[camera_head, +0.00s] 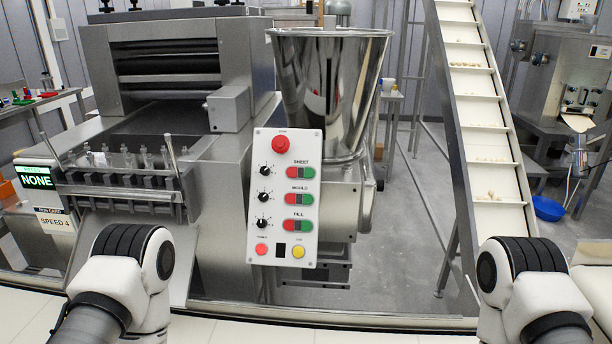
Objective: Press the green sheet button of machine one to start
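A white control panel (257,220) faces me on the front of a steel machine with a shiny hopper (330,90). Its top row is labelled SHEET and has a black knob (266,171), a red half-button and the green sheet button (308,172) on the right. Rows marked MOULD and FILL below have the same red and green pairs. My left and right arms show only as white and black joints at the bottom left and bottom right. Neither gripper is in view, and nothing of mine touches the panel. I see no label naming it machine one.
A red mushroom button (279,144) tops the panel. A green display (37,177) reads NONE above a SPEED 4 card (57,220). Steel rollers (168,62) stand left, an inclined conveyor (475,110) right. Space between my arms and the panel is clear.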

